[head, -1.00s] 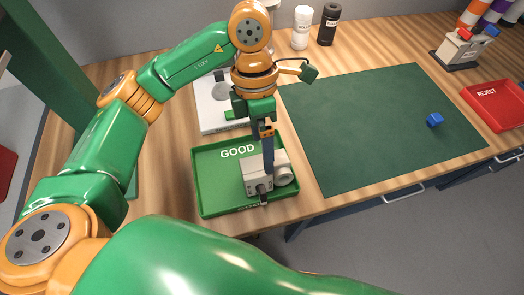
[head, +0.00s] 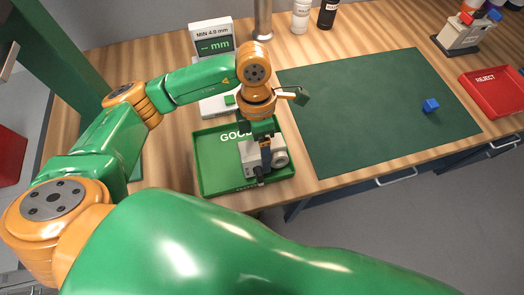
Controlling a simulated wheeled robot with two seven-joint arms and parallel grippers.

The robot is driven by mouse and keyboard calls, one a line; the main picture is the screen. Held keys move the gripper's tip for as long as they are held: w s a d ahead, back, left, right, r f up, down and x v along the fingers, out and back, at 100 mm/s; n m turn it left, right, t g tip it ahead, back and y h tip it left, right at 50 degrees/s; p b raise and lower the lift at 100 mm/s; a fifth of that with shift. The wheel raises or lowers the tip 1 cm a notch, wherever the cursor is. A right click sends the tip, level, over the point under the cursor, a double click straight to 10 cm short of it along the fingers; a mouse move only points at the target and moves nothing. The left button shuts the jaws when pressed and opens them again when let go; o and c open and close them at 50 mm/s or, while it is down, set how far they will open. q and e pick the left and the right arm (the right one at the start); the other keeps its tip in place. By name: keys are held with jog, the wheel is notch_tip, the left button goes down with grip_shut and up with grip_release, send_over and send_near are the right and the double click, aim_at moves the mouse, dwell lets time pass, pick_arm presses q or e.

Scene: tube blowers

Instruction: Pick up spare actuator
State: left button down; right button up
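A grey block-shaped unit with a round white end (head: 279,159) sits in the green GOOD tray (head: 209,167). My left gripper (head: 262,172) points down at this unit and overlaps its front, hiding part of it. I cannot tell whether the fingers are closed on it. A small blue block (head: 431,105) lies on the right part of the dark green mat (head: 370,110). No label shows which part is the spare actuator. My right gripper is not in view.
A white gauge reading "MIN 4.0 mm" (head: 211,40) stands behind the GOOD tray. A red REJECT tray (head: 493,92) and a grey fixture with coloured tubes (head: 464,36) are at the right. White (head: 301,16) and black (head: 327,14) bottles stand at the back. Most of the mat is clear.

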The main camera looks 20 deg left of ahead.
aim_at(272, 148)
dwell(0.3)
